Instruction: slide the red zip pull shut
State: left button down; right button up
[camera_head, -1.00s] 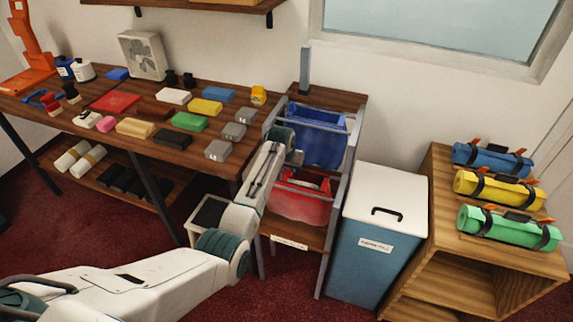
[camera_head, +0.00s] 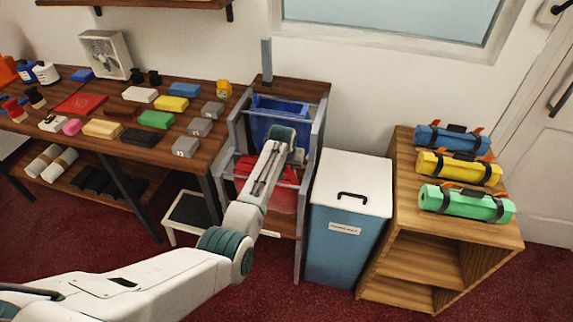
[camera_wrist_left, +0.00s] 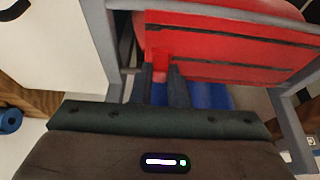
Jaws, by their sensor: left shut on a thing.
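The red pouch (camera_head: 283,200) hangs in the lower part of the grey rack; its red body (camera_wrist_left: 225,45) with dark zip lines fills the top of the left wrist view. A small red zip pull (camera_wrist_left: 160,64) shows at the tips of my left gripper (camera_wrist_left: 162,80), whose two dark fingers are shut on it. In the head view my left gripper (camera_head: 297,156) is at the rack's right side, in front of the blue pouch (camera_head: 265,127) and above the red one. Its fingertips are too small to make out there. My right gripper is not in view.
The grey rack frame (camera_head: 311,160) surrounds the pouches. A blue bin with a white lid (camera_head: 348,185) stands close to its right. A wooden shelf (camera_head: 490,235) with rolled mats is further right. The counter (camera_head: 205,155) with several coloured blocks is left.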

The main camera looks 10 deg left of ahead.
pick_arm(q)
jog(key=c, duration=1.5)
grip_release()
jog(key=shift+d, duration=0.25)
jog(key=shift+c, duration=0.2)
jog(key=shift+o, duration=0.7)
jog(key=shift+d, duration=0.1)
jog(key=shift+s+r, duration=0.15)
jog(key=shift+r, duration=0.35)
jog(key=b+v, duration=0.1)
jog(key=v, duration=0.8)
jog(key=shift+r+b, duration=0.3)
jog(key=shift+r, duration=0.05)
jog(key=shift+s, duration=0.15)
